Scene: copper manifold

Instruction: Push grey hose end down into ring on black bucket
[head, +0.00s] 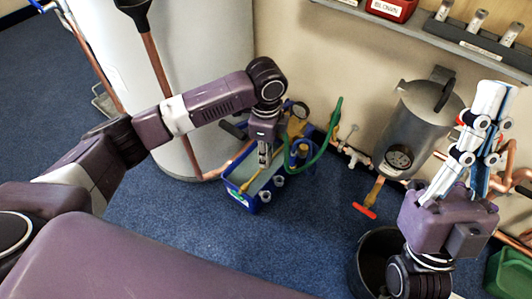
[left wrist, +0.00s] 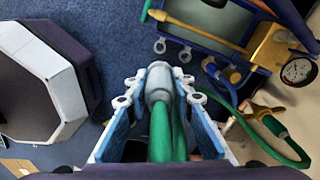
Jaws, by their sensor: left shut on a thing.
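My left gripper (head: 264,158) points down over the blue box in the head view. In the left wrist view, its blue and white fingers (left wrist: 160,90) are shut on the grey hose end (left wrist: 159,82), with the green hose (left wrist: 162,135) running back between them. The green hose (head: 325,143) also arcs beside the box in the head view. The black bucket (head: 356,262) stands on the floor at the lower right, well apart from the left gripper and partly hidden by my right arm. Its ring cannot be made out. My right gripper (head: 480,140) points upward; its finger gap is unclear.
The blue box (head: 240,201) holds a pump-like part and a gauge. A large white cylinder (head: 205,60) stands behind my left arm. A steel tank (head: 420,120) with valves and copper pipes is on the wall. Blue carpet (head: 270,255) between box and bucket is clear.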

